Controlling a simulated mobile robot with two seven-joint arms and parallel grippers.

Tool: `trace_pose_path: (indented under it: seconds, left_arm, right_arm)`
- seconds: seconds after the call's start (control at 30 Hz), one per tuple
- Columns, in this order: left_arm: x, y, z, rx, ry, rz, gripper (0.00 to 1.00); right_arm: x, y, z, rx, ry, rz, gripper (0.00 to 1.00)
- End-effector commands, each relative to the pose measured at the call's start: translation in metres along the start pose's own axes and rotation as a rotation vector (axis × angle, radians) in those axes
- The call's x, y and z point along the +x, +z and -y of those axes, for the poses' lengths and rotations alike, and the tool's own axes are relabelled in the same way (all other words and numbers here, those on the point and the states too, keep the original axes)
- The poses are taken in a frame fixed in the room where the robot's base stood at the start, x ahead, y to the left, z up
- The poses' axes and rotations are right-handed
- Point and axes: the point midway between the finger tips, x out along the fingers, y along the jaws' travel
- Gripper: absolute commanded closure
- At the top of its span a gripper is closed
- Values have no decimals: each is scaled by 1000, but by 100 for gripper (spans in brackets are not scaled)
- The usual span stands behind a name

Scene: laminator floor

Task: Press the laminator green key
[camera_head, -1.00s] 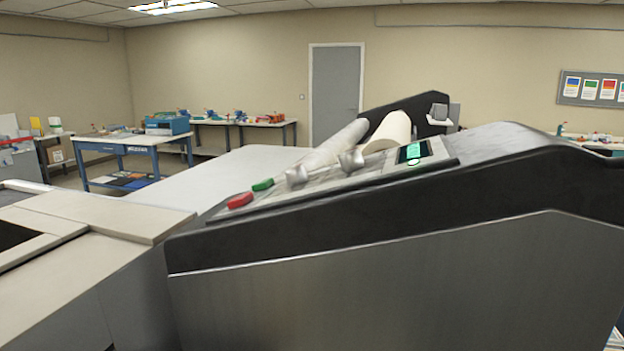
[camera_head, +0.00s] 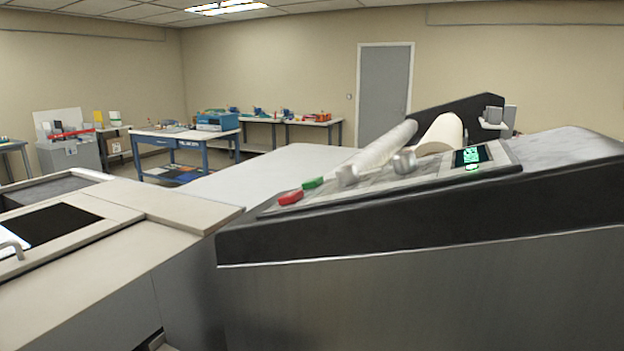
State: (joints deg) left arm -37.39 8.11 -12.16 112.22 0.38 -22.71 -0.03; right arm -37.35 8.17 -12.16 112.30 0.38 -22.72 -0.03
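The laminator (camera_head: 420,290) fills the right and centre of the head view, with a dark sloped top edge and a metal side. The green key (camera_head: 313,182) sits at the left end of its control panel, just behind the red key (camera_head: 291,197). Neither of my grippers shows in the view.
A pale counter (camera_head: 110,255) with a dark recessed panel (camera_head: 45,225) adjoins the laminator on the left. White and cream rolls (camera_head: 443,134) lie behind the panel. A blue workbench (camera_head: 184,141) and a grey door (camera_head: 383,90) are further back, with open floor around the bench.

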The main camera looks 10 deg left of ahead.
Motion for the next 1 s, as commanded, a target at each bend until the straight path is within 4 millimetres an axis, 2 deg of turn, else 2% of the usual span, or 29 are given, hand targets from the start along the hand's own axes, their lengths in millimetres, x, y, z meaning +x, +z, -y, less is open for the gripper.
trace_pose_path:
  seconds: [0.07, 0.53, 1.0]
  left_arm:
    - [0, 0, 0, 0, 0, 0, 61]
    - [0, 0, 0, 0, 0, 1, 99]
    - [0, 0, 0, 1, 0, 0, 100]
  right_arm:
    - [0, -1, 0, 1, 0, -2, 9]
    - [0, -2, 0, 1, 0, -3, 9]
    - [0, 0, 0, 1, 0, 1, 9]
